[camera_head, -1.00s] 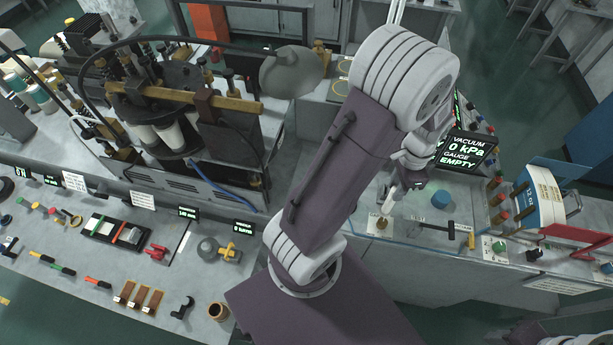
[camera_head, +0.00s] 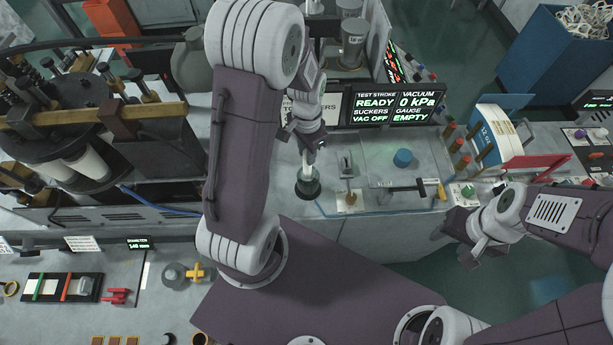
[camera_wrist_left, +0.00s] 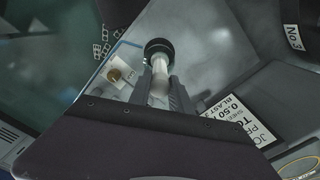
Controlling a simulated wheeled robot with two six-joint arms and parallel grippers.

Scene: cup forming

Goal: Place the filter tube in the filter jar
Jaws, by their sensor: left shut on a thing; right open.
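My left gripper (camera_head: 308,150) is shut on a pale, slim filter tube (camera_head: 307,168) and points down over the counter. The tube also shows between the fingers in the left wrist view (camera_wrist_left: 159,78). Its far end meets a round dark jar (camera_head: 308,190), which I take for the filter jar. In the left wrist view the jar (camera_wrist_left: 158,46) shows as a dark ring at the tube's tip. I cannot tell how far the tube is inside it. My right gripper (camera_head: 462,248) is open and empty, off the counter's front edge at the right.
A brass knob on a white card (camera_head: 350,201) stands just right of the jar. Beyond it are a blue round knob (camera_head: 403,158) and a black T-shaped handle (camera_head: 411,187). A display (camera_head: 394,105) stands behind. The press machine (camera_head: 60,130) fills the left.

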